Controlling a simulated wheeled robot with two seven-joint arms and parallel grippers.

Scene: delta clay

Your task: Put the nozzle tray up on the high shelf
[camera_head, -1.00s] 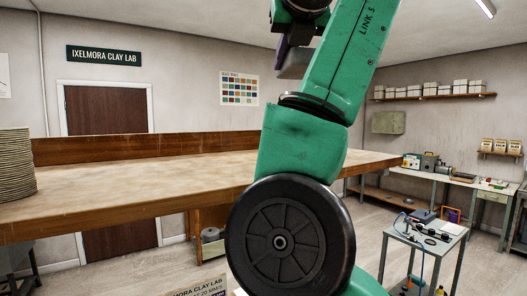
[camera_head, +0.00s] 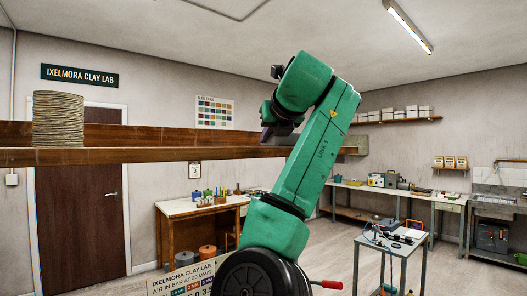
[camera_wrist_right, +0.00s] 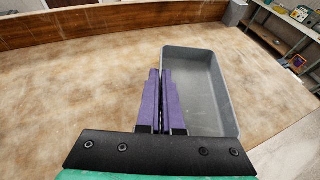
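The grey nozzle tray (camera_wrist_right: 208,85) is in the right wrist view, over the worn wooden top of the high shelf (camera_wrist_right: 80,80). Its inside looks empty. My right gripper (camera_wrist_right: 160,72) has its purple fingers close together at the tray's left wall, which appears pinched between them; the fingers hide part of that wall. In the head view the right gripper (camera_head: 270,132) is at the shelf's right part, low over the board (camera_head: 150,155). The tray is mostly hidden there, and I cannot tell whether its base touches the shelf. My left gripper is not in view.
A stack of round discs (camera_head: 58,118) stands at the shelf's left. The shelf has a raised back board (camera_wrist_right: 130,14). Below are a workbench (camera_head: 200,205) and a small metal cart (camera_head: 392,245). The shelf between the stack and my gripper looks clear.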

